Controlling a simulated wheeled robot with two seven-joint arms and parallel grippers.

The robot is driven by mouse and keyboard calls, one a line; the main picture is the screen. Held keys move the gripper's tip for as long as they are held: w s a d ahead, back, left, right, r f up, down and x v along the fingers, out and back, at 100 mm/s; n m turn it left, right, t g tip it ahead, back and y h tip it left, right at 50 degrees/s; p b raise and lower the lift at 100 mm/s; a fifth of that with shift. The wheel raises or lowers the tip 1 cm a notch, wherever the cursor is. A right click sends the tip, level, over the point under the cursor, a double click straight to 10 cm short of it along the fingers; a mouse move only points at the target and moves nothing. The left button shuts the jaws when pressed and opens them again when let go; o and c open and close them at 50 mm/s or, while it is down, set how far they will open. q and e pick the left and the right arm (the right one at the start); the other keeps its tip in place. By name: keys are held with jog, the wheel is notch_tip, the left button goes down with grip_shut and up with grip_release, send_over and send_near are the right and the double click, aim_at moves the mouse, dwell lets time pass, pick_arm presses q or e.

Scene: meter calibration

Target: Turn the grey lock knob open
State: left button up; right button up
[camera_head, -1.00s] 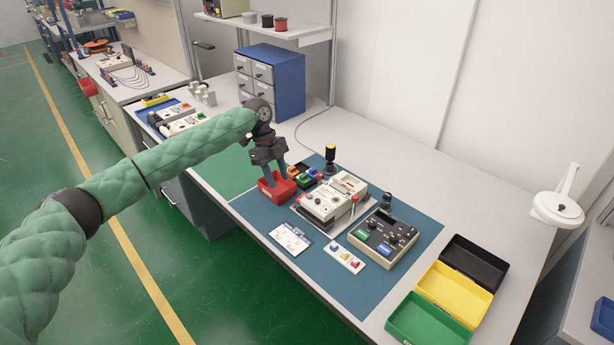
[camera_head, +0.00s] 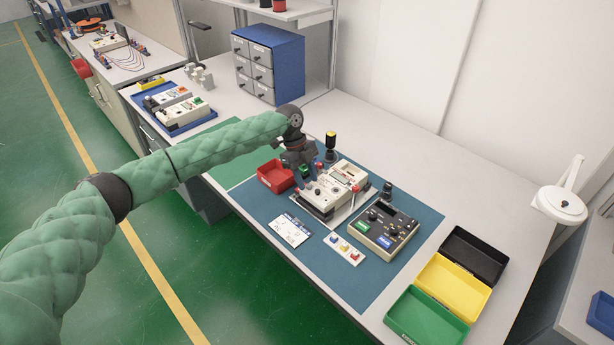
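The white meter (camera_head: 340,180) sits on its base plate on the blue mat (camera_head: 290,262), with small dark controls and a red part on its right side. The grey lock knob is too small to pick out surely; part of the meter's left end is behind my gripper. My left gripper (camera_head: 306,179) points down over the meter's left back end, its two fingers apart with nothing seen between them. I cannot tell whether it touches the meter. My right gripper is out of view.
A red tray (camera_head: 275,178) lies just left of the gripper. A dark calibrator box (camera_head: 384,232) stands right of the meter. A printed card (camera_head: 289,230) and a small plate with coloured pieces (camera_head: 344,249) lie in front. Black, yellow and green trays (camera_head: 425,318) stand at right.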

pick_arm(q)
jog(key=shift+d+f, duration=0.1)
jog(key=shift+f, duration=0.25)
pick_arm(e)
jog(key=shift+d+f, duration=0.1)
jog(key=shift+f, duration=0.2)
pick_arm(q)
jog(key=shift+c, duration=0.2)
jog(key=shift+s, duration=0.1)
grip_shut()
